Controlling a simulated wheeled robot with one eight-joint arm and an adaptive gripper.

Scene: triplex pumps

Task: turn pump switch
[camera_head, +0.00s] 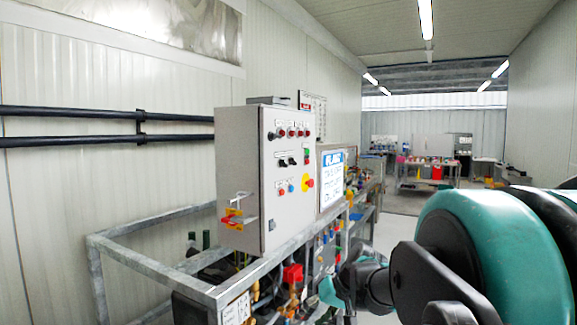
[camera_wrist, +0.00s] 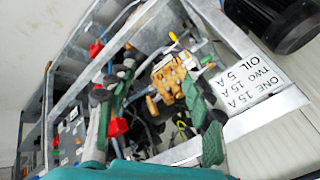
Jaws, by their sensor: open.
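A light grey control box (camera_head: 265,180) stands on a metal frame left of centre in the head view. Its front has a row of red indicators or knobs (camera_head: 293,133), two black selector switches (camera_head: 287,161) and a yellow-and-red rotary switch (camera_head: 308,182). A red-and-yellow handle (camera_head: 236,218) is on its left side. Which of these is the pump switch is not clear. My gripper (camera_wrist: 160,65) is open in the wrist view, its green-padded fingers apart over brass fittings and pipework. In the head view it is low, right of and below the box, partly hidden by my arm.
The galvanised frame (camera_head: 150,260) surrounds the pump equipment. A red valve part (camera_head: 292,273) sits below the box. The wrist view shows a printed label plate (camera_wrist: 250,90) and a dark motor (camera_wrist: 275,22). A work table (camera_head: 428,182) stands far back.

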